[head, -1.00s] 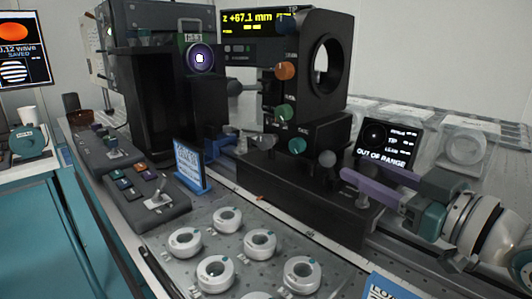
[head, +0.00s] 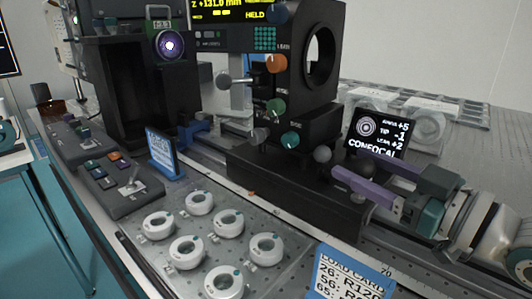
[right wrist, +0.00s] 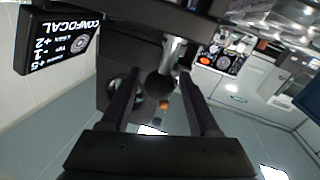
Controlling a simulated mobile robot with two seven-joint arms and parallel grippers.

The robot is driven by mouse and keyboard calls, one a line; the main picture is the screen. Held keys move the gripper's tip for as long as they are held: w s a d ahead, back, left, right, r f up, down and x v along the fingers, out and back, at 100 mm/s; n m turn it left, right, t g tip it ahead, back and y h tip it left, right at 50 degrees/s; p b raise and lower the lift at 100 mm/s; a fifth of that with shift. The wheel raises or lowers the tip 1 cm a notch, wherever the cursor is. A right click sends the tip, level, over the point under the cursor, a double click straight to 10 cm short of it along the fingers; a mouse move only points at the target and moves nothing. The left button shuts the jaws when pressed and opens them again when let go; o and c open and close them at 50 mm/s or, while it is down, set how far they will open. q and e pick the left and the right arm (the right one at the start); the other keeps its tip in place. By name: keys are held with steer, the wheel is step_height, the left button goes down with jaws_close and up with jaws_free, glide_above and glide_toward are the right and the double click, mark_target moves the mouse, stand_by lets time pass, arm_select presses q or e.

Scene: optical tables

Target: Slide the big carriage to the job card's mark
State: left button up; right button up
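The big carriage (head: 285,180) is a black block on a rail, bearing a tall black tower with a round opening (head: 322,60). The display above it reads about +131.0 mm and HELD. A blue card in a stand (head: 163,152) is left of the carriage; its text is too small to read. My right gripper (head: 362,190) is at the carriage's right end, its purple fingers apart. In the right wrist view a dark ball knob (right wrist: 160,87) shows between the fingers with gaps on both sides. My left gripper is not in view.
A small screen (head: 378,133) behind the carriage reads CONFOCAL. Several white ring-shaped parts (head: 228,223) sit on a metal plate in front. A blue load card (head: 345,275) is at the front right. Control boxes (head: 125,182) stand at left.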

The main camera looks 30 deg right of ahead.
steer(key=shift+o, duration=0.5)
steer(key=shift+s, duration=0.1)
steer(key=shift+s, duration=0.25)
steer(key=s+d+p, duration=0.1)
steer(key=s+d, duration=0.1)
steer(key=s, duration=0.7)
steer(key=shift+p, duration=0.35)
steer(key=shift+s, duration=0.1)
